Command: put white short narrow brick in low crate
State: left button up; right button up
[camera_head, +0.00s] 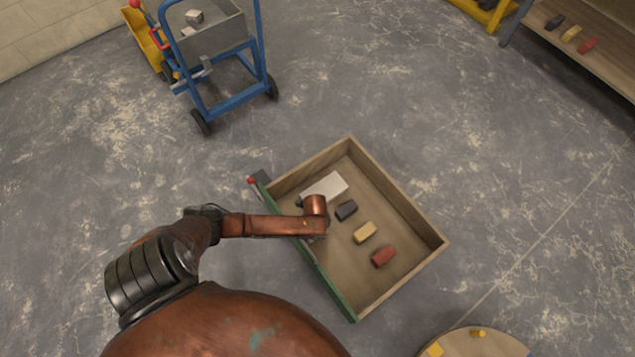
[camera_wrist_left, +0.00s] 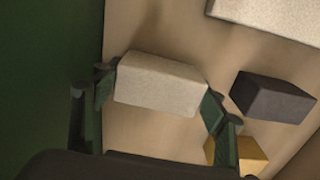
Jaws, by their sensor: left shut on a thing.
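The white short narrow brick (camera_wrist_left: 157,82) is between the two green fingers of my left gripper (camera_wrist_left: 158,97) in the left wrist view. The fingers are shut on its two ends. In the head view my left arm reaches over the green-edged side of the low wooden crate (camera_head: 402,207), and the wrist hides the held brick. The brick is over the crate floor; I cannot tell whether it touches it. My right gripper is not in view.
Inside the crate lie a larger white block (camera_head: 325,187), a dark brick (camera_head: 346,210), a yellow brick (camera_head: 365,232) and a red brick (camera_head: 384,256). A blue cart (camera_head: 228,98) stands at upper left. A round table (camera_head: 478,345) and shelf (camera_head: 600,62) stand right.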

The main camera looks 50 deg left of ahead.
pick_arm(q)
jog(key=shift+f, duration=0.45)
dwell(0.5)
jog(key=o, duration=1.6)
notch_tip(320, 180, up, 12)
